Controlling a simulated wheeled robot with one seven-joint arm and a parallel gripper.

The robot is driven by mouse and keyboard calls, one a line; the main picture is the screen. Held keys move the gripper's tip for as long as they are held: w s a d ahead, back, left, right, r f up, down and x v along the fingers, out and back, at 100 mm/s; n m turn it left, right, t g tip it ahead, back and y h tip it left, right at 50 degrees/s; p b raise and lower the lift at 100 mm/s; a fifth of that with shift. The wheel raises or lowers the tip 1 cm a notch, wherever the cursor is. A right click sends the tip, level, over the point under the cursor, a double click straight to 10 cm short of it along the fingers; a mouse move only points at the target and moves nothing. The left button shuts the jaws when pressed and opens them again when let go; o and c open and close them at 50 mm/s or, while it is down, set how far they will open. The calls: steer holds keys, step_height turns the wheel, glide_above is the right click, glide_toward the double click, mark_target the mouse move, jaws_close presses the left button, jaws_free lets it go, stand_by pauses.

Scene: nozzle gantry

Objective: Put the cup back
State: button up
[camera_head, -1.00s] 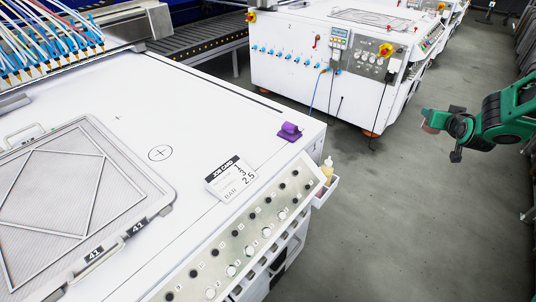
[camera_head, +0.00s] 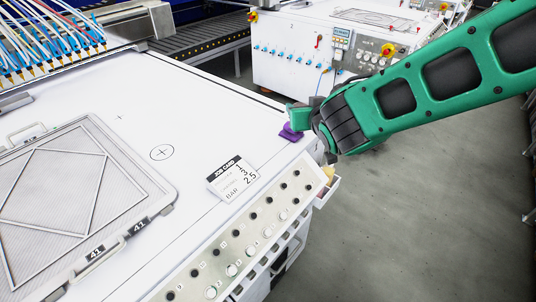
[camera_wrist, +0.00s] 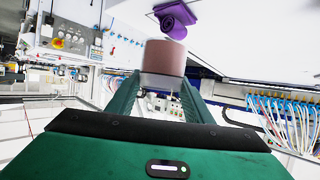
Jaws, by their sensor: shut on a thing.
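A pinkish-brown cup (camera_wrist: 165,56) with a paler grey band is between the two green fingers of my gripper (camera_wrist: 162,82) in the wrist view. My gripper is shut on it. In the head view my gripper (camera_head: 303,114) is over the right edge of the white machine top, right at the purple fixture (camera_head: 289,134). In the head view the gripper hides the cup and part of the fixture.
A job card (camera_head: 231,178) lies on the white machine top (camera_head: 180,110), near the knob panel (camera_head: 240,245). A framed mesh screen (camera_head: 60,190) lies at left, below hoses and nozzles (camera_head: 50,45). A small side bin (camera_head: 328,188) hangs below my gripper. Another machine (camera_head: 290,50) stands behind.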

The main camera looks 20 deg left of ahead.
steer(key=s+a+r+n+g+y, duration=0.1)
steer(key=s+a+r, duration=0.1)
steer(key=s+a, duration=0.55)
steer(key=s+a+r+n+y, duration=0.15)
steer(key=s+a, duration=0.35)
steer(key=s, duration=0.5)
steer(key=shift+g, duration=0.3)
steer(key=shift+w+d+f, duration=0.8)
steer(key=shift+w+f, duration=0.95)
steer(key=shift+w+d+f, duration=0.75)
steer(key=shift+w+f, duration=0.95)
steer(key=shift+w, duration=0.05)
steer(key=shift+w+d+f, duration=0.8)
steer(key=shift+w+f, duration=0.95)
steer(key=shift+f, duration=0.1)
steer(key=o, duration=1.2)
